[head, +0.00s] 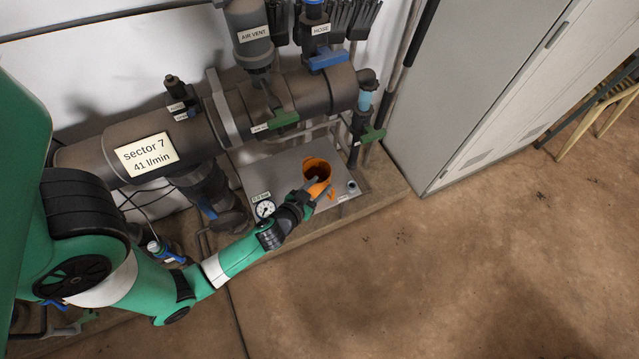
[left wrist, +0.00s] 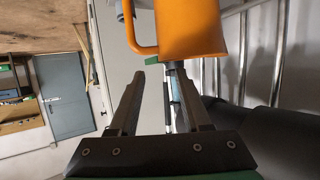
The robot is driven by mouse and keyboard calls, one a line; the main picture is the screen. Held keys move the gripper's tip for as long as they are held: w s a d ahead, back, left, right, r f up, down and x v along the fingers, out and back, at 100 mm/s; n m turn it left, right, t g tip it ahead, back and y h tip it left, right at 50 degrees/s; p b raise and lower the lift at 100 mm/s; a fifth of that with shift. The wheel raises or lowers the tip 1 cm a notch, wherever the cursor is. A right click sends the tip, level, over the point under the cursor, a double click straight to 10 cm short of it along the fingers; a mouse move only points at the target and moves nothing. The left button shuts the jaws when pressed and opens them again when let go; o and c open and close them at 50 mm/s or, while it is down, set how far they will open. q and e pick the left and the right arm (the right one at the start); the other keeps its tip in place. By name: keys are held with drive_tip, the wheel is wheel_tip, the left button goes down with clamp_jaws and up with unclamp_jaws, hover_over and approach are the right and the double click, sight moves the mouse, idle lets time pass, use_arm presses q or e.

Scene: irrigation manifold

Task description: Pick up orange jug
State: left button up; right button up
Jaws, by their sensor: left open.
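The orange jug (head: 317,170) stands on a grey metal plate (head: 280,165) beside the manifold, its open top facing up in the head view. My left gripper (head: 318,191) is at the near side of the jug, partly in front of it. In the left wrist view the jug (left wrist: 190,28) and its handle (left wrist: 140,42) are at the top, beyond the fingertips of my left gripper (left wrist: 160,85). The two fingers are apart with nothing between them. The lower part of the jug is partly hidden in the head view. My right gripper is not in view.
A round gauge (head: 264,208) sits left of the gripper on the plate. The large manifold pipe (head: 230,118) with green-handled valves runs behind the jug. A grey cabinet (head: 480,90) stands to the right. The brown floor (head: 430,270) in front is clear.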

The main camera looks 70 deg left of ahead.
sight(321, 185)
use_arm(q)
drive_tip(key=x, duration=0.4)
drive_tip(key=b+x, duration=0.1)
drive_tip(key=x, duration=0.1)
drive_tip(key=shift+s+a+f, duration=0.15)
drive_tip(key=shift+s+f, duration=0.1)
drive_tip(key=shift+f, duration=0.05)
drive_tip(key=shift+s, duration=0.1)
drive_tip(key=shift+c, duration=0.8)
clamp_jaws()
